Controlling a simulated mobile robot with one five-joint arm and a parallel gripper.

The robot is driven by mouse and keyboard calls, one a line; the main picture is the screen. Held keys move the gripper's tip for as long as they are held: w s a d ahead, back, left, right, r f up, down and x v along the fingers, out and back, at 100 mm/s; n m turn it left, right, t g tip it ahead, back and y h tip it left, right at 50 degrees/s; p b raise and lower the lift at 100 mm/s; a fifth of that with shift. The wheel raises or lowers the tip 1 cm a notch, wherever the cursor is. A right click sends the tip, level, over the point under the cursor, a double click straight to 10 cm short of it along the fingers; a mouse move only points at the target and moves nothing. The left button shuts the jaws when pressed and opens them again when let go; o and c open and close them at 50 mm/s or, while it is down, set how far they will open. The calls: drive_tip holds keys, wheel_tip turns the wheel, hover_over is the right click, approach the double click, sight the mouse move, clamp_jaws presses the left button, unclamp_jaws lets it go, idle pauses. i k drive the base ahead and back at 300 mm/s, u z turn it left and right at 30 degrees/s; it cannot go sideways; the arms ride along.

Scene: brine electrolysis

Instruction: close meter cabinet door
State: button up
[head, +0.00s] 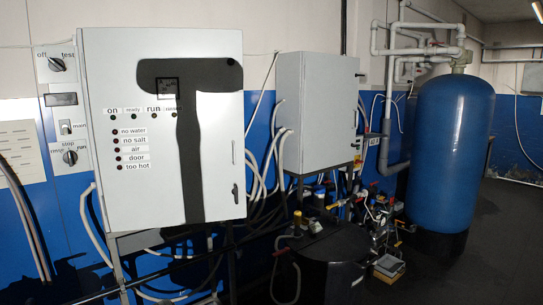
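The large cabinet (218,150) at the left has a front with lamps, labels and a small dark window (168,88). Its door looks shut, with a small dark latch (235,194) low at the right edge. A dark T-shaped shadow lies over its front. The smaller cabinet (318,110) in the middle also looks shut, with small fittings on its right edge. My gripper is not in view.
A tall blue tank (451,150) stands at the right. A dark drum (322,262), hoses and pump fittings (378,215) crowd the floor below the middle cabinet. Switch panels (57,65) are on the wall at the left. Dark floor (490,255) is clear at the lower right.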

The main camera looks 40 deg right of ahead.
sight(165, 107)
drive_tip(key=u, duration=0.15)
drive_tip(key=i, duration=0.85)
drive_tip(key=z, duration=0.2)
drive_tip(key=k, duration=0.7)
drive_tip(key=u, duration=0.25)
drive_tip(key=i, duration=0.7)
drive_tip(key=z, duration=0.15)
